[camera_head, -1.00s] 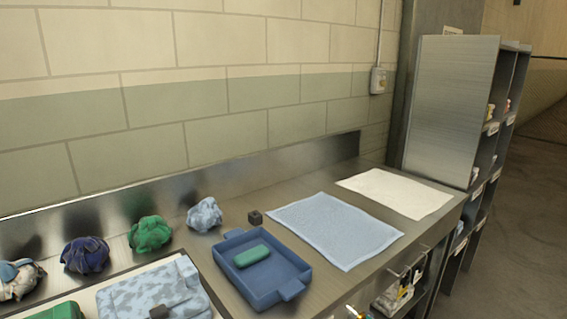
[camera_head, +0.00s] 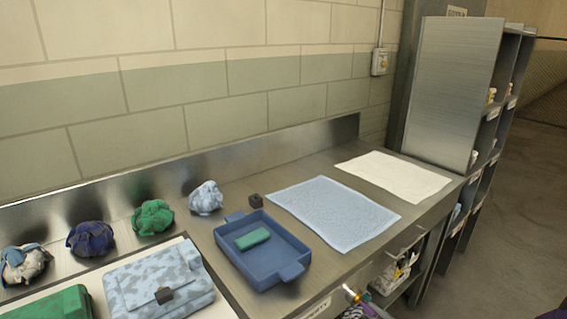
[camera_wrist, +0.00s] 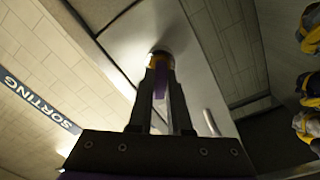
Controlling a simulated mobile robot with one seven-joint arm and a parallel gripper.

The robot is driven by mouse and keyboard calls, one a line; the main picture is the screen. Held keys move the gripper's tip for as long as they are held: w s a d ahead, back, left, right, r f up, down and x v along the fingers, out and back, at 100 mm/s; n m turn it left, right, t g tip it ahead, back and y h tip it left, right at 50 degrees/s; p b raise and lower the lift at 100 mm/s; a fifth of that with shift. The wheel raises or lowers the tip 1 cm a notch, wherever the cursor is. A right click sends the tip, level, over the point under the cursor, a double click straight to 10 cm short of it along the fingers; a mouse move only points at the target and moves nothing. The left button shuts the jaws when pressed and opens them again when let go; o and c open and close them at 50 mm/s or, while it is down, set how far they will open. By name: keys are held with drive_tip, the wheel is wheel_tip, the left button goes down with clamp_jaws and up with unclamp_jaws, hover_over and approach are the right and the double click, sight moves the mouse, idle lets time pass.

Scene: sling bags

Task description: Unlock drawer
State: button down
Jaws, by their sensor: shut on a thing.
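In the wrist view, the two dark fingers of my gripper (camera_wrist: 160,80) point at a grey metal drawer front (camera_wrist: 192,75). They are shut on a small key-like piece with a purple strip (camera_wrist: 160,88) between them. A yellow-orange end (camera_wrist: 157,58) shows at the fingertips, close against a round dark fitting on the metal. Whether it sits inside the lock is hidden. In the head view, a small gold-coloured fitting (camera_head: 351,294) shows on the counter front near the bottom edge.
The steel counter holds a blue tray (camera_head: 290,246) with a green case, a pale blue bag (camera_head: 160,285), a blue cloth (camera_head: 335,212) and a white cloth (camera_head: 395,177). Several crumpled bags line the back. A shelf unit (camera_head: 455,90) stands right.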

idle(0.3)
drive_tip(key=m, duration=0.3)
drive_tip(key=shift+m+p, duration=0.35)
drive_tip(key=shift+m, duration=0.05)
drive_tip(key=m, duration=0.3)
drive_tip(key=shift+m, duration=0.4)
drive_tip(key=shift+c, duration=0.6)
unclamp_jaws()
drive_tip(key=v, duration=0.7)
idle(0.5)
